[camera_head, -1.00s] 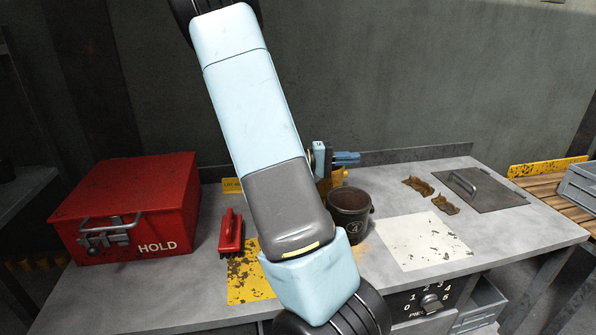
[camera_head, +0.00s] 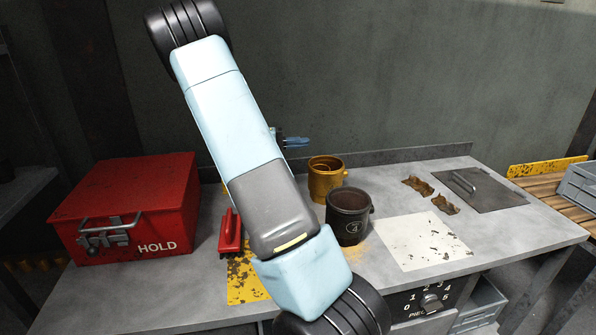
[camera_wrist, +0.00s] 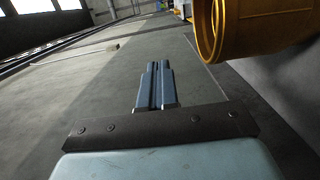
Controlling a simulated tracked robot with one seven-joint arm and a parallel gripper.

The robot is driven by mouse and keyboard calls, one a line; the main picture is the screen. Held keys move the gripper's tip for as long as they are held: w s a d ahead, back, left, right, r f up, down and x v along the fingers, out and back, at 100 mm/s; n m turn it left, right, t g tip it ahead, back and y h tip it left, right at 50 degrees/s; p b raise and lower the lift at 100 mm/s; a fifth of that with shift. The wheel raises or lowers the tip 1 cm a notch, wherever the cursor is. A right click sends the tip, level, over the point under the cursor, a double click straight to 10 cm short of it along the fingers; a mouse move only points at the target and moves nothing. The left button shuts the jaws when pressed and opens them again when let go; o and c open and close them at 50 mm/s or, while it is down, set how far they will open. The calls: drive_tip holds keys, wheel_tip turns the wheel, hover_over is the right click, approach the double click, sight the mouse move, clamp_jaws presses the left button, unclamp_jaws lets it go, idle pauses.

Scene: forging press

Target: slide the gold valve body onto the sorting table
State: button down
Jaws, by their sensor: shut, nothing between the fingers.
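The gold valve body (camera_head: 326,180), a hollow, open-topped ring, stands upright on the grey sorting table (camera_head: 385,165) near its back edge. My gripper (camera_head: 304,142) shows just past my arm, to the left of and higher in the picture than the valve body. In the wrist view the fingers (camera_wrist: 157,68) are shut together and empty. The gold valve body (camera_wrist: 232,28) is at the upper right there, apart from the fingers. My arm hides part of the table and most of my gripper in the head view.
A black pot (camera_head: 349,222) stands just in front of the valve body. A red HOLD box (camera_head: 130,205) and a red brush (camera_head: 230,232) are at left. A worn white patch (camera_head: 420,241), brown scraps (camera_head: 417,186) and a handled plate (camera_head: 485,192) lie at right.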

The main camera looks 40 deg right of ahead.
sight(327, 180)
drive_tip(key=f, duration=0.3)
drive_tip(key=w+f, duration=0.1)
drive_tip(key=f, duration=0.6)
drive_tip(key=shift+w+a+f, duration=0.1)
drive_tip(key=shift+w+a, duration=0.1)
drive_tip(key=shift+w, duration=0.15)
drive_tip(key=shift+s+d, duration=0.1)
drive_tip(key=shift+s, duration=0.35)
drive_tip(key=s+d, duration=0.1)
drive_tip(key=s, duration=0.4)
drive_tip(key=s+d, duration=0.1)
drive_tip(key=s, duration=0.4)
drive_tip(key=s+d, duration=0.1)
drive_tip(key=s, duration=0.4)
drive_tip(key=shift+s+d, duration=0.2)
drive_tip(key=shift+s, duration=0.05)
drive_tip(key=shift+s+d, duration=0.35)
drive_tip(key=shift+s, duration=0.1)
drive_tip(key=shift+a, duration=0.1)
